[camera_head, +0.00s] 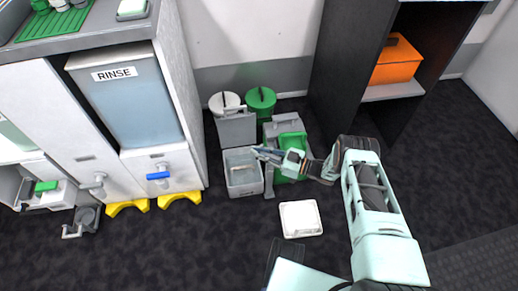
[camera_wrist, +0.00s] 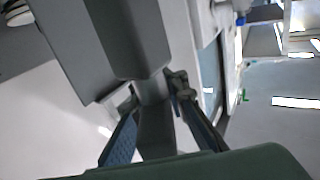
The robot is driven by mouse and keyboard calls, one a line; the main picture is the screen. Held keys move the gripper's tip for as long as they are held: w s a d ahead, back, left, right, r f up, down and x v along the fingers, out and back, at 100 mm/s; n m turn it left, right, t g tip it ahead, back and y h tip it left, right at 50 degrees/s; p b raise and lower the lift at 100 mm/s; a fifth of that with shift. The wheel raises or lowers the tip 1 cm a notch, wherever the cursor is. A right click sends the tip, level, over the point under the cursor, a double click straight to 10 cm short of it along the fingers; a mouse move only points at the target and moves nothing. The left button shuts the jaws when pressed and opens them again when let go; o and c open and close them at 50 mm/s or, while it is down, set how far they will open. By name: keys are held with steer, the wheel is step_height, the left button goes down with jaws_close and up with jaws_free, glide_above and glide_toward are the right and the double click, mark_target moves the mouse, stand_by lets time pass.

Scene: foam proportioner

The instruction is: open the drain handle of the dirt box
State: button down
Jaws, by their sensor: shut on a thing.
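In the head view, a grey open-topped box (camera_head: 243,188) stands on the dark floor. Beside it is another grey container with a green part (camera_head: 292,143) on it. My gripper (camera_head: 260,153) reaches in from the right to the gap between the two. In the wrist view, a grey bar (camera_wrist: 155,125) runs between the two fingers of my gripper (camera_wrist: 162,140), and the gripper is shut on it. The bar joins a wider grey body (camera_wrist: 128,38). I cannot tell for sure that the bar is the drain handle; its far end is hidden.
A white cabinet with a RINSE tank (camera_head: 125,95) and a blue-handled valve (camera_head: 158,176) stands left. Behind are a white bin (camera_head: 224,102) and a green bin (camera_head: 261,101). A white square piece (camera_head: 301,218) lies in front. A dark shelf holds an orange box (camera_head: 396,62).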

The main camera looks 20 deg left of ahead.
steer(key=shift+s+n+g, duration=0.35)
steer(key=shift+n+g, duration=0.3)
steer(key=shift+g, duration=0.4)
steer(key=shift+s+n+g, duration=0.35)
steer(key=shift+n+g, duration=0.3)
steer(key=shift+g, duration=0.4)
steer(key=shift+s+d+n+g+h, duration=0.15)
steer(key=shift+n+g+h, duration=0.3)
steer(key=shift+g, duration=0.25)
steer(key=c, duration=1.9)
jaws_free()
steer(key=shift+r, duration=0.1)
steer(key=shift+r, duration=4.9)
